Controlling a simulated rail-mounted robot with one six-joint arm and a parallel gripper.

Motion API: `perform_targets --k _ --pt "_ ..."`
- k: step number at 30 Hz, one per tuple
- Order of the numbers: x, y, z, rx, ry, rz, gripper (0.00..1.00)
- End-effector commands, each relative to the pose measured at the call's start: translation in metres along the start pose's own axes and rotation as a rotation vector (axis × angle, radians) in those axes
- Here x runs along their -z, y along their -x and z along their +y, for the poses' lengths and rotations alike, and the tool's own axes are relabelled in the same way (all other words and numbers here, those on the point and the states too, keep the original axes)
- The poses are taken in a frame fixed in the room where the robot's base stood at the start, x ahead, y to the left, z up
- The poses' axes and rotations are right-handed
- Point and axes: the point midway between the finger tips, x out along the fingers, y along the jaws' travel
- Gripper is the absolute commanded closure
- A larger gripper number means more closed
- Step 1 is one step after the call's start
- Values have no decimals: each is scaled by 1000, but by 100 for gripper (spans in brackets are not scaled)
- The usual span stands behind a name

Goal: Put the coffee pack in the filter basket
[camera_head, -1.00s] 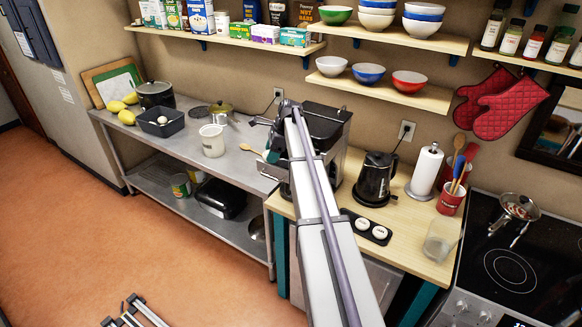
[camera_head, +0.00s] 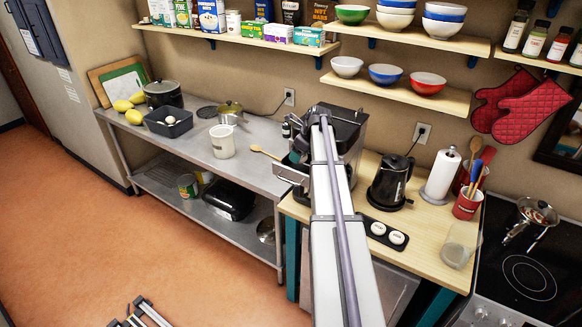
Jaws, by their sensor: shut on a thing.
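The coffee machine (camera_head: 348,122), dark on top with metal sides, stands at the left end of the wooden counter, partly behind my arm. A grey metal part (camera_head: 290,173), probably the filter basket, sticks out at its left front. My gripper (camera_head: 293,134) is at the far end of the arm, beside the machine's left front and above that part. It is small, dark and partly covered by the arm. A small teal patch just below it may be the coffee pack in its jaws; the pack's outline and the inside of the basket are hidden.
A black kettle (camera_head: 390,183), a paper towel roll (camera_head: 440,174) and a glass jar (camera_head: 460,243) stand right of the machine. A white pot (camera_head: 222,141) and wooden spoon (camera_head: 265,152) are on the steel table to the left. Bowls sit on a shelf (camera_head: 425,94) above.

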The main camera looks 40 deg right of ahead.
Motion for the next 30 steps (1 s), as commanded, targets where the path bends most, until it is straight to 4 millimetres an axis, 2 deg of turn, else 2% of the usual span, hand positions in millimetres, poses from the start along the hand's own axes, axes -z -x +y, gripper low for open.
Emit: perform_targets --k 3,7,15,20,21,24,30 --pt "10 -25 0 -1 1 0 60" --pt "18 -46 0 -1 2 0 60" --pt "17 -43 0 -2 4 0 60" --pt "19 -48 1 -2 4 0 60" --pt "19 -46 0 -2 4 0 34" --pt "18 -46 1 -2 4 0 27" --pt "18 -46 1 -2 4 0 27"
